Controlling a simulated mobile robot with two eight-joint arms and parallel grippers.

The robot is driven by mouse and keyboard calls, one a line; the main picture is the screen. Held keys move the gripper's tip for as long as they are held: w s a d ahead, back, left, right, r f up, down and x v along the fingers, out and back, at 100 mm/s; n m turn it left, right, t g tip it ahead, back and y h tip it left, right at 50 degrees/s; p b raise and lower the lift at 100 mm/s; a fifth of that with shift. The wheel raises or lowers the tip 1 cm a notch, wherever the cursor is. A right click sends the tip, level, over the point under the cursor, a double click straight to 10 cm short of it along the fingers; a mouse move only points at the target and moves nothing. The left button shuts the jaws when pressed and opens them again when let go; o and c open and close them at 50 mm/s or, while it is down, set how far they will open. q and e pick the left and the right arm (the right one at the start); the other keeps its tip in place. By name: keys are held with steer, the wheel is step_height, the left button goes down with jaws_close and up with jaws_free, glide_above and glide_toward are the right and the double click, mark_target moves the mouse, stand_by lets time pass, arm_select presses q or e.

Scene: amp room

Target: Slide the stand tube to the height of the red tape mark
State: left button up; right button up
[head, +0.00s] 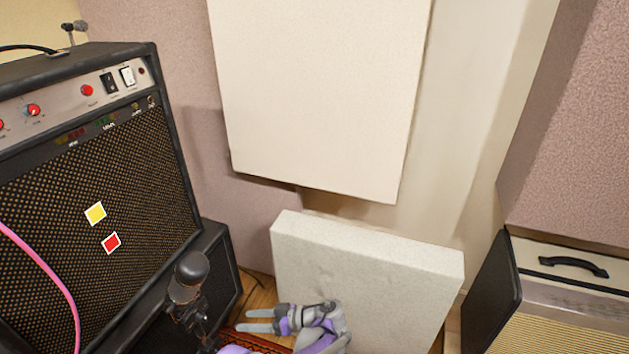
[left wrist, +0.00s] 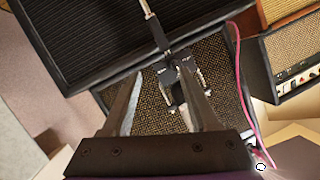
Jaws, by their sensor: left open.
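A microphone (head: 188,277) on a dark stand (head: 192,318) stands in front of the big amp at the lower left of the head view. My left gripper (head: 244,320) is to the right of the stand, fingers pointing left at it, apart from it. In the left wrist view my left gripper (left wrist: 160,73) is open and empty. A dark clamp-like stand part (left wrist: 178,75) and a thin tube (left wrist: 149,15) show beyond the fingertips. My right gripper is out of view.
The big black amp (head: 80,165) stands on a black cabinet (head: 220,270) at the left. A pink cable (head: 50,270) crosses its grille. A pale panel (head: 370,260) stands behind my left gripper. Another amp (head: 570,290) is at the right.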

arm_select(q)
steer(key=s+a+r+m+h, duration=0.6)
steer(key=s+r+m+h, duration=0.15)
steer(key=s, duration=0.25)
steer(key=s+d+r+m+t+h, duration=0.1)
steer(key=s+d+m+h, duration=0.15)
steer(key=s, duration=0.65)
steer(key=s+d+m+t+h, duration=0.15)
steer(key=s+h, duration=0.25)
steer(key=s, duration=0.5)
step_height(320, 180, up, 23)
steer(key=w+d+p, duration=0.1)
steer(key=p, duration=1.9)
steer(key=shift+w+r+t, duration=0.2)
steer(key=shift+w+t, duration=0.05)
steer(key=shift+t, duration=0.2)
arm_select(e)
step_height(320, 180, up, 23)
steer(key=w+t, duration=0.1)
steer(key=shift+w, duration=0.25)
arm_select(q)
steer(key=shift+s+m, duration=0.15)
steer(key=shift+m, duration=0.1)
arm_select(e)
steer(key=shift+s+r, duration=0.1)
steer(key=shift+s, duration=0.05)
